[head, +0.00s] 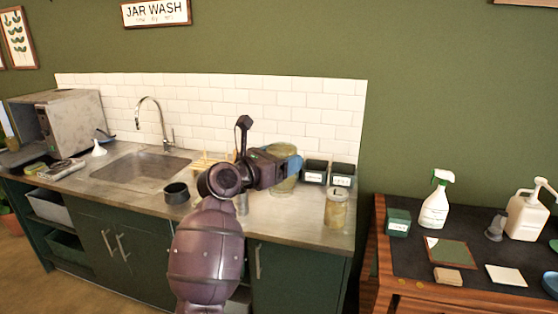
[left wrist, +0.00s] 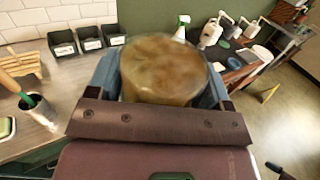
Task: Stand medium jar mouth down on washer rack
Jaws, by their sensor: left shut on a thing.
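My left gripper (head: 287,164) is shut on a cloudy, greenish-brown glass jar (head: 284,184) above the right part of the counter. The jar also fills the space between the blue fingers in the left wrist view (left wrist: 162,72), showing a round brownish end. I cannot tell whether that end is its mouth or base. A pale wooden slatted rack (head: 207,161) stands behind my arm, partly hidden; it also shows in the left wrist view (left wrist: 18,66). I cannot tell whether it is the washer rack. My right gripper is in neither view.
A smaller jar (head: 337,209) stands near the counter's right end. Labelled dark bins (head: 315,173) stand by the tiles. A black pot (head: 176,193) sits near the sink (head: 150,166). A boxy grey machine (head: 72,122) stands far left. A side table holds a spray bottle (head: 434,208).

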